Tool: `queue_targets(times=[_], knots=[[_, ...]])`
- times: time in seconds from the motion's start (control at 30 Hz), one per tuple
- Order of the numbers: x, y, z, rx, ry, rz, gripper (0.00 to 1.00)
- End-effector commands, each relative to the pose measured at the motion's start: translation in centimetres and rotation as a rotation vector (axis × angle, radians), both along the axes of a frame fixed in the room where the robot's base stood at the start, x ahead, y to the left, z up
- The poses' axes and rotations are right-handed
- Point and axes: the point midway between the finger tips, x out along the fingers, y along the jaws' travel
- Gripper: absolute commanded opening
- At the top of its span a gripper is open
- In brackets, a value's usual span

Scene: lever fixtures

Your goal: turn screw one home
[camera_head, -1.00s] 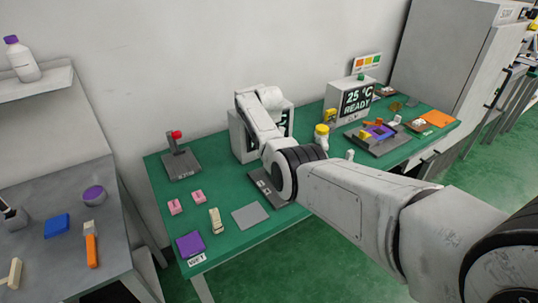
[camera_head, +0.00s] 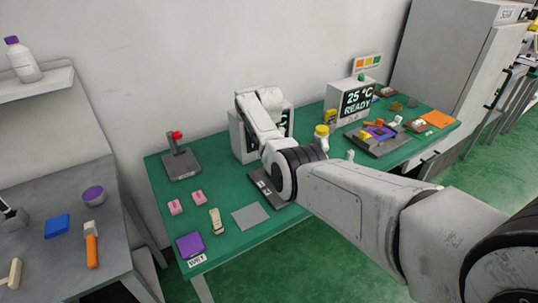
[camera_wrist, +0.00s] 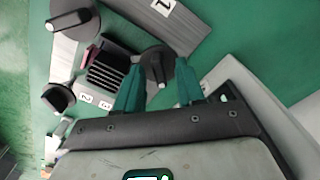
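In the wrist view my gripper (camera_wrist: 158,84) has its two teal fingers apart, one on each side of a round dark screw head (camera_wrist: 157,58) with a pale raised bar. I see no finger clearly pressed on the bar; contact cannot be told. A second dark knob with a pale bar (camera_wrist: 72,15) is at upper left, and a third (camera_wrist: 58,98) is at left. A label "1" (camera_wrist: 163,6) lies on the grey plate (camera_wrist: 195,22); labels "2" and "3" are at lower left. In the head view my arm hides the gripper and most of the dark fixture (camera_head: 262,186).
A black finned block (camera_wrist: 108,68) stands left of the fingers. The green bench (camera_head: 240,242) also holds a red-knobbed lever stand (camera_head: 181,160), pink blocks (camera_head: 175,207) and a grey plate (camera_head: 250,217). A "25 °C READY" display box (camera_head: 357,100) stands at right.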

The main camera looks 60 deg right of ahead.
Motion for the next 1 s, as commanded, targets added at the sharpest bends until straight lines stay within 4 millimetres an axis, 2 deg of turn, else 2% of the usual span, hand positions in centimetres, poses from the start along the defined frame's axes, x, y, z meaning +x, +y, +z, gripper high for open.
queue_targets(times=[0.13, 0.23, 0.7, 1.0], knots=[[0.0, 0.0, 0.3, 0.0, 0.0, 0.0, 0.38], [0.1, 0.0, 1.3, -0.002, -0.002, 0.001, 0.38], [0.1, 0.0, 9.4, -0.002, -0.002, 0.0, 0.38], [0.0, 0.0, 10.8, 0.0, 0.0, 0.0, 0.38]])
